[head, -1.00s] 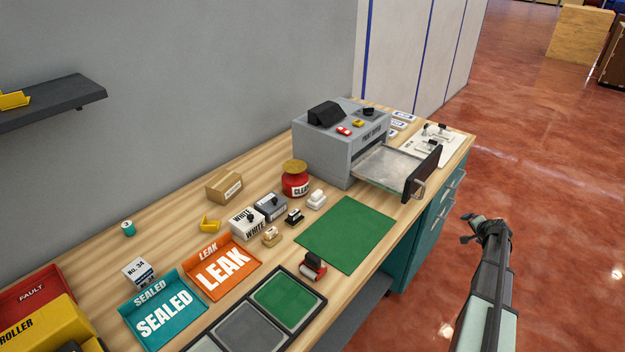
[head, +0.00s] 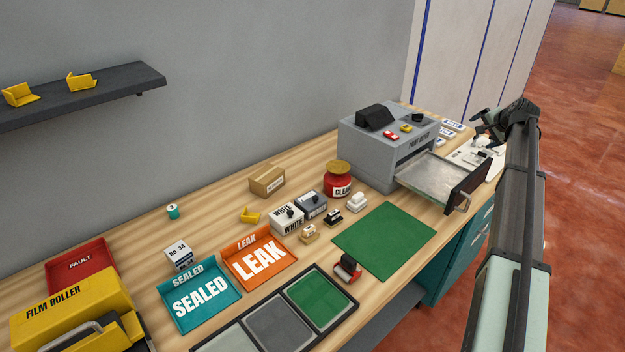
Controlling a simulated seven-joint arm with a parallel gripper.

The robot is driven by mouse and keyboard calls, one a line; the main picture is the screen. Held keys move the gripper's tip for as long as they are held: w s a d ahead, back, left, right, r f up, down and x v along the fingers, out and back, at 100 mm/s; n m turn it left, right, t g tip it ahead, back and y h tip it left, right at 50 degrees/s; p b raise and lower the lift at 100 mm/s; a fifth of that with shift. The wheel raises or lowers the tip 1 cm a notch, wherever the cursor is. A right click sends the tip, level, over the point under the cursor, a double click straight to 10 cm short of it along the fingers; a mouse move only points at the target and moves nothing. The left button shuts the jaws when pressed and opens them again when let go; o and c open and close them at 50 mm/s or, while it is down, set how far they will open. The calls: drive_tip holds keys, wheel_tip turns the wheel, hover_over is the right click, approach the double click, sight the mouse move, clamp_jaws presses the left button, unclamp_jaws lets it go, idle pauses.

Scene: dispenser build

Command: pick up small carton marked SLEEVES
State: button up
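A small brown cardboard carton (head: 267,182) sits on the wooden workbench near the wall, left of the red jar. It has a pale label on its front, too small to read here. My gripper (head: 482,128) is at the far right end of the bench, above the white fixture plate and well away from the carton. It looks empty. Its fingers are small and dark, and I cannot tell how far apart they are.
A grey printer-like box (head: 385,150) with an extended tray stands between my gripper and the carton. A red jar (head: 338,184), white box (head: 287,218) and grey box (head: 312,204) stand near the carton. A green mat (head: 384,240) lies clear in front. A shelf (head: 110,92) hangs at left.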

drive_tip(key=w+a+r+n+g, duration=0.1)
drive_tip(key=a+r, duration=0.1)
drive_tip(key=a, duration=0.9)
drive_tip(key=w+a+r+n+g, duration=0.1)
drive_tip(key=a+r+g, duration=0.1)
drive_tip(key=a, duration=0.9)
drive_tip(key=w+a+r+g, duration=0.1)
drive_tip(key=a, duration=1.1)
drive_tip(key=shift+w+r+n+g+y, duration=0.25)
drive_tip(key=shift+r+n+g+y, duration=0.05)
drive_tip(key=shift+r+n+g, duration=0.1)
drive_tip(key=s+a+f+n+g, duration=0.1)
drive_tip(key=a+f, duration=0.2)
drive_tip(key=a, duration=0.7)
drive_tip(key=s+a+f+g, duration=0.1)
drive_tip(key=a+f, duration=0.2)
drive_tip(key=a, duration=0.7)
drive_tip(key=n+g+h, duration=0.1)
drive_tip(key=g, duration=0.2)
approach(267, 173)
wheel_tip(267, 173, down, 13)
drive_tip(key=shift+s+a+r, duration=0.15)
drive_tip(key=shift+r, duration=0.05)
drive_tip(key=c, duration=1.1)
drive_tip(key=shift+o, duration=0.2)
